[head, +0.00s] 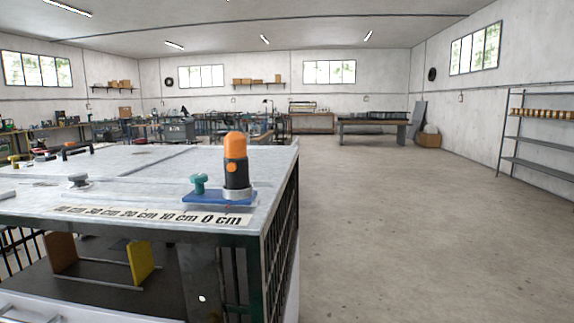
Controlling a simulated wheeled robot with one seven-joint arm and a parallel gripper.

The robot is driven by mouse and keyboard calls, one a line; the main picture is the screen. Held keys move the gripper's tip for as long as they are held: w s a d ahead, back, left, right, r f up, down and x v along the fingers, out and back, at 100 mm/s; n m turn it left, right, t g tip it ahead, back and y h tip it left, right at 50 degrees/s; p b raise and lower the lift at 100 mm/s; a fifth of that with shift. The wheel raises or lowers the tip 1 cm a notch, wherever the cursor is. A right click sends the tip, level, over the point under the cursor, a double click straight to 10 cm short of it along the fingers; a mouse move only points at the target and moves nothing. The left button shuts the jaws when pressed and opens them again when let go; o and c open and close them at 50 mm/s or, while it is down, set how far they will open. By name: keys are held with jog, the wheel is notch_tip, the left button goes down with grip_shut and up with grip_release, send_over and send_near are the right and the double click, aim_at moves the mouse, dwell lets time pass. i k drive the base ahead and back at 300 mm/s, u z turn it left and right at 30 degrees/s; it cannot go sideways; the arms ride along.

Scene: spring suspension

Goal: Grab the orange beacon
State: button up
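The orange beacon (235,147) is the orange top of an upright black and orange device (236,175). It stands in a grey ring on a blue base plate (210,198), near the right front corner of the metal workbench (130,185). A teal knob (198,184) stands on the same plate, just left of the device. My gripper is not in the head view, so its place relative to the beacon cannot be told.
A printed centimetre scale (150,215) runs along the bench's front edge. A grey knob (78,181) sits further left. Below is a shelf with a yellow panel (140,261). Open floor (420,220) lies right of the bench; a shelving rack (540,135) stands far right.

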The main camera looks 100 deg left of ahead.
aim_at(235, 144)
jog(key=u, duration=0.05)
jog(key=k, duration=1.35)
jog(key=u, duration=2.1)
jog(key=i, duration=0.5)
jog(key=z, duration=0.15)
